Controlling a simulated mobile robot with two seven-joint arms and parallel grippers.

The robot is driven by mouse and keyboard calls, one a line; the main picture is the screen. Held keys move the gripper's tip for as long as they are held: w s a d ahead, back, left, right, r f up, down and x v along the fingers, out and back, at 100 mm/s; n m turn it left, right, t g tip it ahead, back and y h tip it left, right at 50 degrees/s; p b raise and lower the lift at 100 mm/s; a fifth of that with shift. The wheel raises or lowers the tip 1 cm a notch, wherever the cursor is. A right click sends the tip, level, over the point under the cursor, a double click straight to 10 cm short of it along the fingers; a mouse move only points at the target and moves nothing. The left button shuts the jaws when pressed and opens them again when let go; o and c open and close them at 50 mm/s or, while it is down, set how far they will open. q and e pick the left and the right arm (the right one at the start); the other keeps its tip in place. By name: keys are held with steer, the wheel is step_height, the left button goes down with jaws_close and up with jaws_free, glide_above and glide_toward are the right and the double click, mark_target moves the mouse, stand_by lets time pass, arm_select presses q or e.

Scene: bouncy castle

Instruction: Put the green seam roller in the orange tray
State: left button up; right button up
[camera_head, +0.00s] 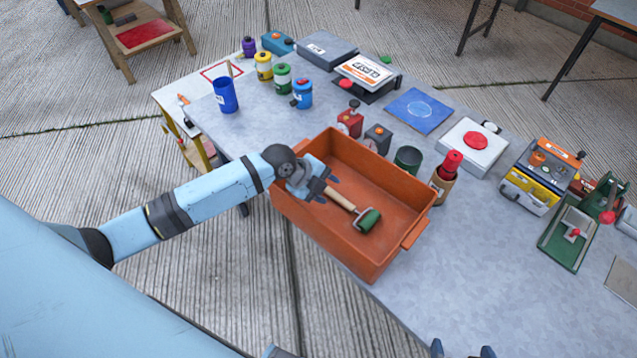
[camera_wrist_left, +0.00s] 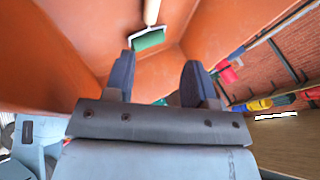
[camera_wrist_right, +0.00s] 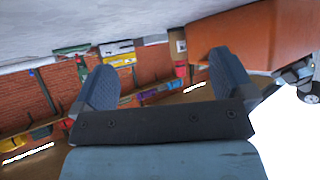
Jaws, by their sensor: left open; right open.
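The green seam roller (camera_head: 368,220) with its pale wooden handle lies inside the orange tray (camera_head: 418,233). Its handle end points toward my left gripper (camera_head: 325,186), which is open over the left part of the tray. In the left wrist view, the roller (camera_wrist_left: 148,41) shows beyond the open left fingers (camera_wrist_left: 157,72), with nothing between them and orange walls around. My right gripper (camera_head: 462,350) is at the bottom edge of the head view, mostly cut off. In the right wrist view its fingers (camera_wrist_right: 165,78) are open and empty, with the tray (camera_wrist_right: 225,35) behind.
A dark green cup (camera_head: 408,159), a brown holder with a red-topped item (camera_head: 444,178) and a red block (camera_head: 350,120) stand close behind the tray. A blue cup (camera_head: 226,95) and several jars stand further left. The grey tabletop (camera_head: 470,260) right of the tray is clear.

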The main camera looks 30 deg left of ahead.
arm_select(q)
steer(key=shift+v, duration=1.45)
steer(key=shift+d, duration=0.1)
